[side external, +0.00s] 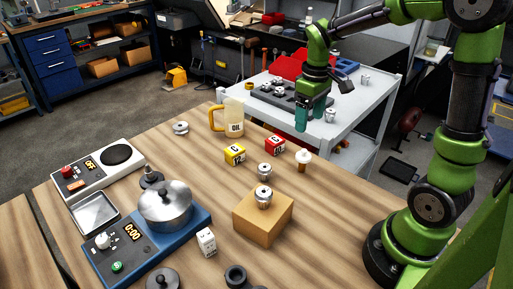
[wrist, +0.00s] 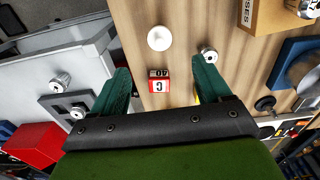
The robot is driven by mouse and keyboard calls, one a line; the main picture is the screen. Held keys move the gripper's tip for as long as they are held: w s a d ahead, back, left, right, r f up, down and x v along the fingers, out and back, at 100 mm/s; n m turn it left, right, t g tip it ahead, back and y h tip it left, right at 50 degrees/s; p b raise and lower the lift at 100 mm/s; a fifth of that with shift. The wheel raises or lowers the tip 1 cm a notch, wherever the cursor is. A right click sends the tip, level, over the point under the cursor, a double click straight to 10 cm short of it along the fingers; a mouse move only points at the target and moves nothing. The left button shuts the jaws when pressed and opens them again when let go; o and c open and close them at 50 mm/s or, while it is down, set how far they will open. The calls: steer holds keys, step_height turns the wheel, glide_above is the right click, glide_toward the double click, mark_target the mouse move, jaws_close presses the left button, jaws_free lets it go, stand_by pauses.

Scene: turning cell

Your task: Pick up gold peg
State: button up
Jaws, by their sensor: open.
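A small upright piece with a round white top and a brownish-gold lower part (side external: 303,161) stands on the wooden table near its right edge; it may be the gold peg. In the wrist view a round white top (wrist: 160,38), seen from above, appears to be this piece. No other gold peg is clear to me. My gripper (side external: 310,112) is open and empty, raised above the table's far right edge. In the wrist view its fingers (wrist: 162,74) frame a red lettered cube (wrist: 158,85) lower down, and the white top lies beyond the fingertips.
A cardboard box (side external: 263,220) carries a metal part (side external: 264,197). A blue scale with a pot (side external: 165,205) is at left. A grey cart (side external: 350,115) adjoins the table.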

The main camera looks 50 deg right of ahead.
mark_target(303, 155)
steer(key=shift+n, duration=0.6)
step_height(303, 155, down, 10)
steer(key=shift+f, duration=0.2)
steer(key=shift+w+f, duration=0.15)
steer(key=shift+f, duration=1.35)
steer(key=shift+w+f, duration=0.1)
steer(key=shift+f, duration=1.35)
steer(key=shift+c, duration=0.4)
steer(key=c, duration=1.2)
